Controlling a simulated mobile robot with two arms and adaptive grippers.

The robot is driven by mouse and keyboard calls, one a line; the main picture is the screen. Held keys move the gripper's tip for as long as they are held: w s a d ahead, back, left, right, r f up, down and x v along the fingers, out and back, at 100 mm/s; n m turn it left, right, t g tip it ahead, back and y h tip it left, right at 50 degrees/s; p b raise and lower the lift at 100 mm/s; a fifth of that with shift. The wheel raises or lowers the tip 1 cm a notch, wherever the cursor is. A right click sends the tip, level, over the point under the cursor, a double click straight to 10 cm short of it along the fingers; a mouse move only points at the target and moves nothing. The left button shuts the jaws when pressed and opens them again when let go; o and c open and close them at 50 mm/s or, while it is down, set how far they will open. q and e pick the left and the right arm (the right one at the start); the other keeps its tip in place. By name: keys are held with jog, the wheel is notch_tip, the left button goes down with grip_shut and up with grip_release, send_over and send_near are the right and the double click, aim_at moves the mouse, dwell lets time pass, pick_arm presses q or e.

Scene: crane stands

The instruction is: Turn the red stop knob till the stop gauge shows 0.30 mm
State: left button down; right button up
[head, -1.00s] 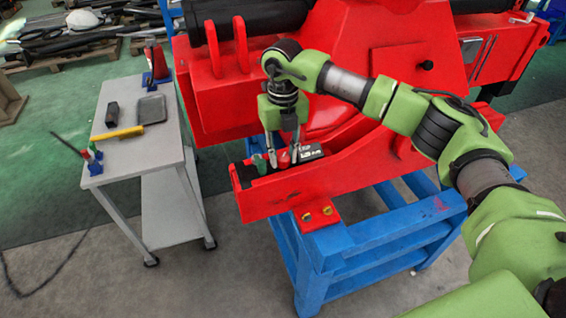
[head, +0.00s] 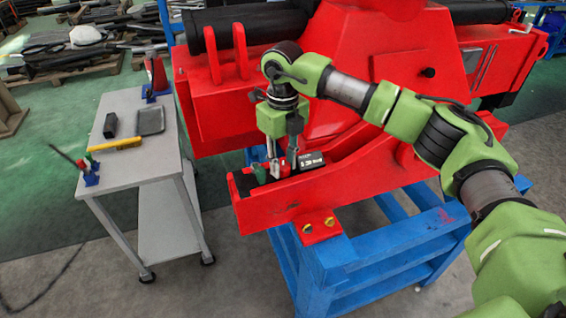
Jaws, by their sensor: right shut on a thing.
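The red stop knob (head: 284,170) stands on the red crane part, in the recess near its front left end. My right gripper (head: 281,167) points down over it and is shut on it, the fingers on either side of the knob. The fingers partly hide the knob. The stop gauge (head: 311,161) is a small black box with a lit display just right of the knob. Its digits are too small to read surely. A green knob (head: 260,174) stands just left of the red one, close to the fingers. My left gripper is not in view.
The red crane part rests on a blue stand (head: 350,256). A grey cart (head: 122,174) at the left holds a yellow-handled brush (head: 117,144), a dark tray (head: 151,121), a black block (head: 110,125) and small coloured holders. Floor is free between cart and stand.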

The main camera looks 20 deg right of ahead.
jog(key=shift+r, duration=0.1)
jog(key=o, duration=0.8)
jog(key=shift+o, duration=0.2)
